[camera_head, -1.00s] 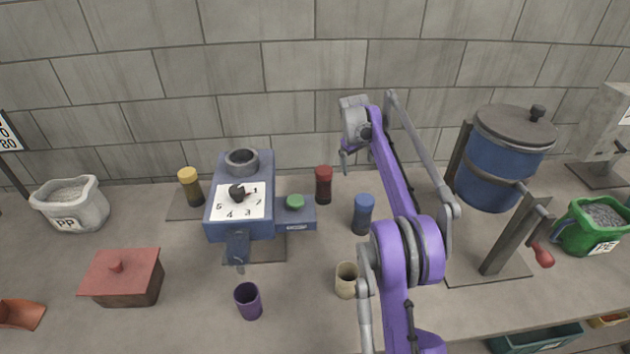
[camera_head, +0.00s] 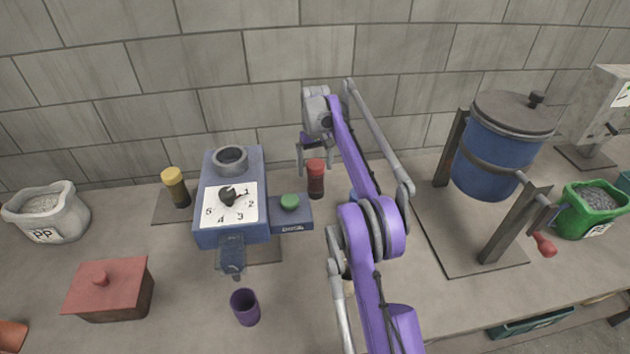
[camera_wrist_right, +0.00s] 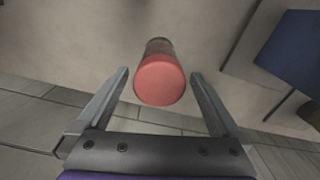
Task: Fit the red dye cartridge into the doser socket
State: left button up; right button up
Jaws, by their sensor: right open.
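The red dye cartridge (camera_head: 316,180) stands upright on the bench, right of the doser, with a red cap and a dark body. The blue doser (camera_head: 232,215) has a numbered dial and an open round grey socket (camera_head: 230,158) on top. My right gripper (camera_head: 312,168) is over and around the cartridge's top in the head view. In the right wrist view the red cap (camera_wrist_right: 160,80) lies between the two open fingers (camera_wrist_right: 160,85), with a gap on both sides. My left gripper is not in view.
A yellow-capped cartridge (camera_head: 175,186) stands left of the doser. A blue one is mostly hidden behind my right arm. A purple cup (camera_head: 245,307) and a red lidded box (camera_head: 108,288) are in front. A blue drum (camera_head: 497,150) stands at right.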

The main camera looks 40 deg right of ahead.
notch_tip(320, 180, down, 5)
jog(key=shift+r, duration=0.25)
jog(key=c, duration=1.5)
